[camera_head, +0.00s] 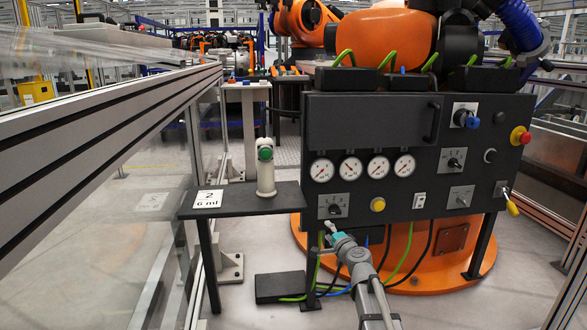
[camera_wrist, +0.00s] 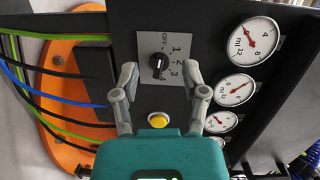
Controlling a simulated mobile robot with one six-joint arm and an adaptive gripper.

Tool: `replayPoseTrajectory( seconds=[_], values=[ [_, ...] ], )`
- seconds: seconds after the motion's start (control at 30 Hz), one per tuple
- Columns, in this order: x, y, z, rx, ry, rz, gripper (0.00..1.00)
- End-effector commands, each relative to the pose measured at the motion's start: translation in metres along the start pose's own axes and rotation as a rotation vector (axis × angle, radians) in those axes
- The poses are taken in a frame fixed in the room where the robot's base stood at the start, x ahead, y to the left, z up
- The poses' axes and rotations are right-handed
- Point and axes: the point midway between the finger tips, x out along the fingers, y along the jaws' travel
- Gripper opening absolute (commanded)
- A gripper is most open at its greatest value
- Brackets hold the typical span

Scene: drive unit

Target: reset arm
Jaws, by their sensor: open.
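My arm reaches up from the bottom of the head view, and my gripper (camera_head: 329,230) is just in front of the lower left of a dark control panel (camera_head: 430,120). In the wrist view my gripper (camera_wrist: 163,88) is open, with its two grey fingers apart and nothing between them. A black rotary knob (camera_wrist: 159,62) with marks OFF, 1, 2, 3 and 4 shows beyond the fingertips. The knob also shows in the head view (camera_head: 334,209), above my gripper. A yellow button (camera_wrist: 158,121) is seen between the fingers, near the teal gripper body.
Several round gauges (camera_head: 321,168) line the panel. A small black shelf (camera_head: 240,201) left of it holds a white dispenser with a green button (camera_head: 265,168) and a card reading "2 6 ml" (camera_head: 208,199). Green, black and blue cables (camera_wrist: 60,80) hang below the panel. An orange robot stands behind it.

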Motion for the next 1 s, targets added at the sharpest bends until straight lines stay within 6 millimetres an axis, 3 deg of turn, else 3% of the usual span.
replayPoseTrajectory(
  seconds=[0.03,0.2,0.5,0.8,1.0],
  values=[
    [-0.009,-0.008,0.012,-0.057,-0.047,0.028,0.57],
    [-0.034,-0.004,0.048,-0.269,-0.224,0.157,0.57],
    [-0.102,0.023,0.086,-0.595,-0.520,0.456,0.57],
    [-0.192,0.043,0.084,-0.830,-0.768,0.828,0.57],
    [-0.236,0.046,0.074,-0.902,-0.860,1.015,0.57]
  ],
)
